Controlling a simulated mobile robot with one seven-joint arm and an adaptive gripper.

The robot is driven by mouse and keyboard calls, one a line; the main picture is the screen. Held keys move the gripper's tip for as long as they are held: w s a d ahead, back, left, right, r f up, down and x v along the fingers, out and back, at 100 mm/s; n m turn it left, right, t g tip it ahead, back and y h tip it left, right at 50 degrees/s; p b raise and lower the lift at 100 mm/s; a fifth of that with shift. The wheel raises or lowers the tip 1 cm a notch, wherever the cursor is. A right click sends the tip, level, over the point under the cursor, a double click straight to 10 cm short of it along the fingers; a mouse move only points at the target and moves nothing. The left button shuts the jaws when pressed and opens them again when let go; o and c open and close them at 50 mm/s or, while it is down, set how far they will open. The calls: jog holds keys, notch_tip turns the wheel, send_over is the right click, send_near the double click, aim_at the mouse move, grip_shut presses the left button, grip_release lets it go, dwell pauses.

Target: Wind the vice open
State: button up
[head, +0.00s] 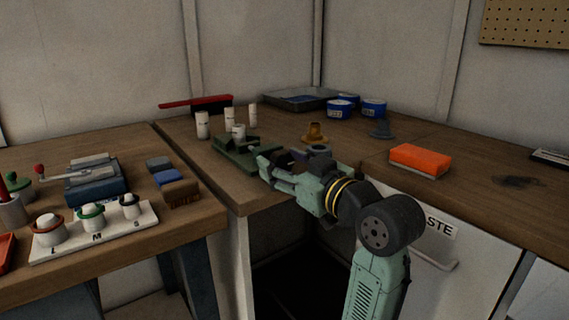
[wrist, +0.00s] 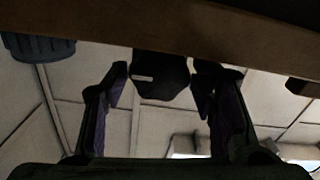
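A blue block with grey jaw-like plates (head: 95,188) and a red-ended rod at its left stands on the left bench; it looks like the vice. A low green fixture (head: 232,151) sits on the right bench. My gripper (head: 264,166) is at the near side of this fixture, far right of the blue block. In the wrist view my gripper (wrist: 160,80) has its two fingers apart. A dark, many-sided piece (wrist: 160,82) with a pale mark shows between the fingertips. I cannot tell what it is or whether the fingers touch it.
White cylinders (head: 202,125) stand by the green fixture. A white rack (head: 92,238) marked L, M, S is on the left bench. An orange block (head: 419,159) is right of my arm. Blue tins (head: 373,107) and a red brush (head: 212,103) are at the back. A gap separates the benches' fronts.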

jog(key=shift+o, duration=0.9)
jog(key=v, duration=1.2)
